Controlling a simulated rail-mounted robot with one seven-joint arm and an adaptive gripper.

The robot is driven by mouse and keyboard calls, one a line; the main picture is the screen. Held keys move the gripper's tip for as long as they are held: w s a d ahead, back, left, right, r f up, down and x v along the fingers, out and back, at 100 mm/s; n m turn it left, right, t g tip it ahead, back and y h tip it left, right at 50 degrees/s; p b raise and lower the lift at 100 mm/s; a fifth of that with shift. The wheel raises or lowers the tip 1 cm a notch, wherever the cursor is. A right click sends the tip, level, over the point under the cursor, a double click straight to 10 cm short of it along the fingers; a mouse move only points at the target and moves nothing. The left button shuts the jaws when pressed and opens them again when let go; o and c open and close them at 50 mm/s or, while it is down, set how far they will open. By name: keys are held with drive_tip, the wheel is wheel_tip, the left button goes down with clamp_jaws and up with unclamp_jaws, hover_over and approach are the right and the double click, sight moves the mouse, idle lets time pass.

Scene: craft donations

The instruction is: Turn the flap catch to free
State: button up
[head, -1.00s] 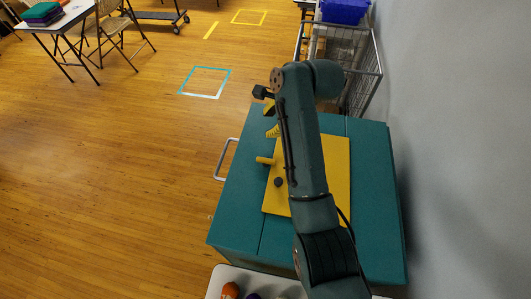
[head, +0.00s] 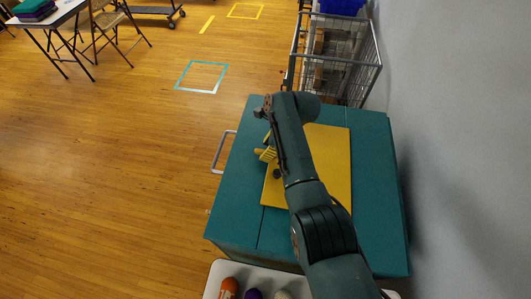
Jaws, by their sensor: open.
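The flap is a yellow panel (head: 330,165) on top of a teal box (head: 372,190). The catch, a small yellow bar (head: 259,151), is at the panel's left edge, partly hidden by my gripper. A dark knob (head: 277,174) sits just below it on the panel. My arm covers part of the panel.
A metal handle (head: 222,152) sticks out from the box's left side. A wire cart (head: 340,62) stands behind the box, and a grey wall (head: 460,150) is close on the right. A white surface (head: 212,282) in front holds orange, purple and pale balls. Open floor lies left.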

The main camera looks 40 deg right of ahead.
drive_tip(key=shift+w+a+f, duration=0.15)
drive_tip(key=shift+w+f, duration=0.1)
drive_tip(key=shift+f, duration=0.3)
drive_tip(key=shift+c, duration=0.4)
clamp_jaws()
drive_tip(key=shift+f, duration=0.15)
